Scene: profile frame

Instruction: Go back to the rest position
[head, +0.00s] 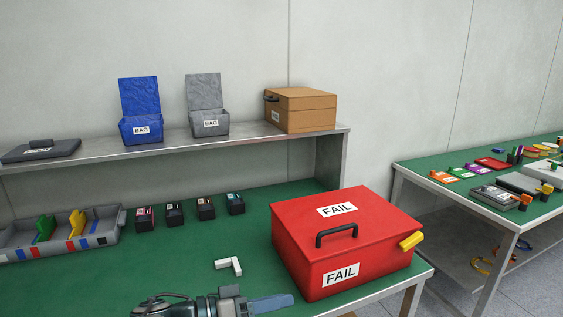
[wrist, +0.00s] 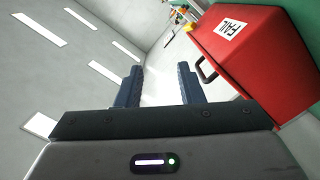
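My gripper (head: 270,303) is at the bottom of the head view, low over the front of the green table, left of the red FAIL box (head: 345,240). In the wrist view my gripper (wrist: 158,85) shows two dark fingers standing apart with nothing between them. The red box (wrist: 255,55) is to the right of the fingers there, with a clear gap. The lower part of my arm is cut off by the frame edge.
A white L-shaped piece (head: 229,265) lies on the green table (head: 190,260) near my gripper. Several small black boxes (head: 205,208) and a grey divided tray (head: 100,238) stand behind. A shelf (head: 240,139) holds bins and a brown box (head: 300,110). Another table (head: 415,168) stands right.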

